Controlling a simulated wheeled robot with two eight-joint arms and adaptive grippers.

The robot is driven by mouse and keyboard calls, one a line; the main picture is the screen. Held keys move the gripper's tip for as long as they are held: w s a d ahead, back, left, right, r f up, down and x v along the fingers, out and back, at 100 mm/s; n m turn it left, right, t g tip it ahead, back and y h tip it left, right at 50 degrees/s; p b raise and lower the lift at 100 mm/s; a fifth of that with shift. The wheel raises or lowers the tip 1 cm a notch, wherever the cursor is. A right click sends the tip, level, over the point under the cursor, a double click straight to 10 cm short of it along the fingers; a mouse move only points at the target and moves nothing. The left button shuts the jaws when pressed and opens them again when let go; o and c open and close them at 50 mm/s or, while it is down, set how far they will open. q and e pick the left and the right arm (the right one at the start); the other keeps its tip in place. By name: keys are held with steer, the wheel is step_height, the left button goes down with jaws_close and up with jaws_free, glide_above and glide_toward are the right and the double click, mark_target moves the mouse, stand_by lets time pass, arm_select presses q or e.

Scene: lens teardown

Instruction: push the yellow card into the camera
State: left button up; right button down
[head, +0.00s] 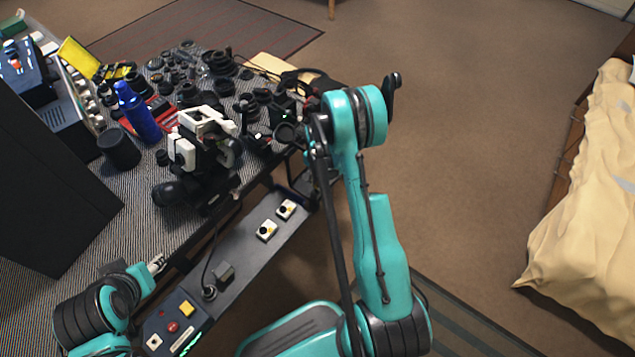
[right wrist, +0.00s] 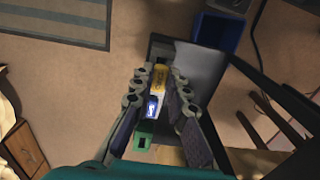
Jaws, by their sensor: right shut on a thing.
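In the right wrist view, my right gripper (right wrist: 157,78) is shut on a small card (right wrist: 157,79) with a yellow upper part and a white and blue lower part. The fingers lie on both sides of it. In the head view the right gripper is mostly hidden behind my teal arm, and the held card cannot be made out. A black and white device (head: 205,122), possibly the camera, stands on the striped table; I cannot tell whether the card touches it. My left arm is at the lower left; its finger opening cannot be made out.
Many black lens parts (head: 190,75) crowd the table (head: 60,225). A blue bottle (head: 138,110), a dark cup (head: 118,148) and a yellow object (head: 80,57) stand at the left. A button panel (head: 175,325) is in front. The carpet and a bed (head: 590,190) lie to the right.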

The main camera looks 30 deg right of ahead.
steer(key=shift+r, duration=0.1)
steer(key=shift+r+p, duration=1.15)
steer(key=shift+r, duration=1)
